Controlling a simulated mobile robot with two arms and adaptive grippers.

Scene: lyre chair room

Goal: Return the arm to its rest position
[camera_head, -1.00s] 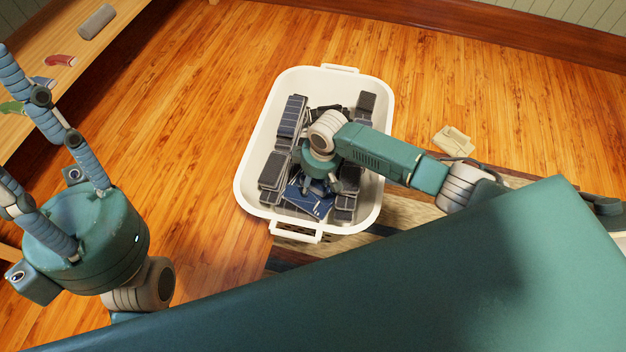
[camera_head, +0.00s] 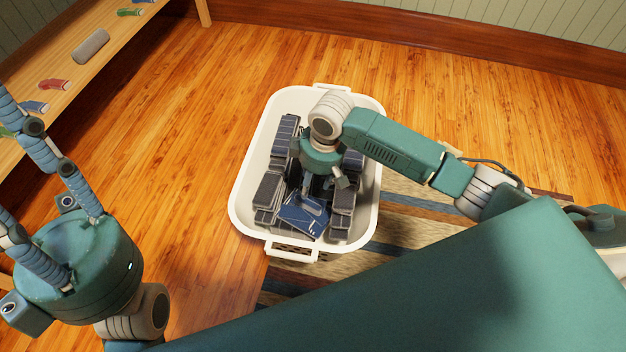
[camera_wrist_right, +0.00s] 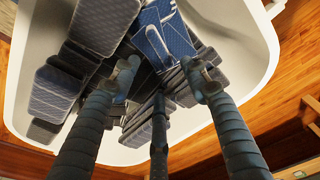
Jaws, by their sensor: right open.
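My right arm (camera_head: 400,148) reaches from the right over a white tub. My right gripper (camera_head: 318,188) points down over the middle of the tub, partly hidden by its own body. In the wrist view the right gripper (camera_wrist_right: 160,85) has its fingers spread, with nothing held between them. The fingertips overlap the tub's contents in that view; I cannot tell whether they touch. My left gripper (camera_head: 48,160) is at the left edge, its fingers apart and pointing up, with nothing seen in it.
The white tub (camera_head: 240,205) holds several dark grey items and a blue patterned item (camera_head: 302,216). A wooden shelf (camera_head: 120,50) at upper left carries a grey roll (camera_head: 91,47) and small coloured items.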

